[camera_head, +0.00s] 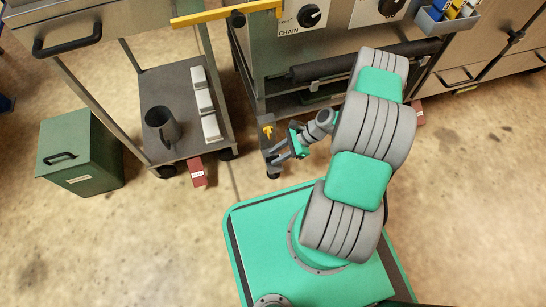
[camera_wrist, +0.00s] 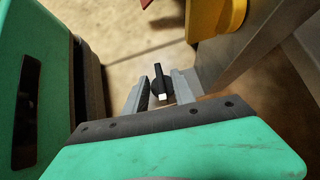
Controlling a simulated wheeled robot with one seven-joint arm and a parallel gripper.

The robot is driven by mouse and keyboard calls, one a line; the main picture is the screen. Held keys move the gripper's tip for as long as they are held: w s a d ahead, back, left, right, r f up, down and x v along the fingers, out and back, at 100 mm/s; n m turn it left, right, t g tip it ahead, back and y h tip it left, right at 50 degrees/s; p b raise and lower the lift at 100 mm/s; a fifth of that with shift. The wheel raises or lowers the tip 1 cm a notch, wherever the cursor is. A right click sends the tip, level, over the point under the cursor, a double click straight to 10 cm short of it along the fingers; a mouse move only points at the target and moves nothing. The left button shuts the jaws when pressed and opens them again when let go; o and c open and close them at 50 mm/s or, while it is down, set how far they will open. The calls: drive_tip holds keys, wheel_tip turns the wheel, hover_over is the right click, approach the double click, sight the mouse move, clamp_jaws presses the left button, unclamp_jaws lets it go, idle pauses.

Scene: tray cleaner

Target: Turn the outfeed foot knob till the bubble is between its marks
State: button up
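A small black knob (camera_wrist: 158,78) with a white tip shows in the wrist view, between the two fingers of my gripper (camera_wrist: 160,92). Floor shows on the left side of the knob, and the right finger is very near it. I cannot tell whether either finger touches it. My gripper is open. In the head view my gripper (camera_head: 277,151) is low beside the foot of the machine's near leg, and the knob there is hidden. No bubble or marks can be made out in either view.
A yellow part (camera_head: 267,130) sits on the machine leg close to my gripper; a yellow part (camera_wrist: 213,14) also shows in the wrist view.

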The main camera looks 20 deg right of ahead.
drive_tip(key=shift+x, duration=0.9)
drive_tip(key=shift+c, duration=0.2)
clamp_jaws()
drive_tip(key=shift+r, duration=0.1)
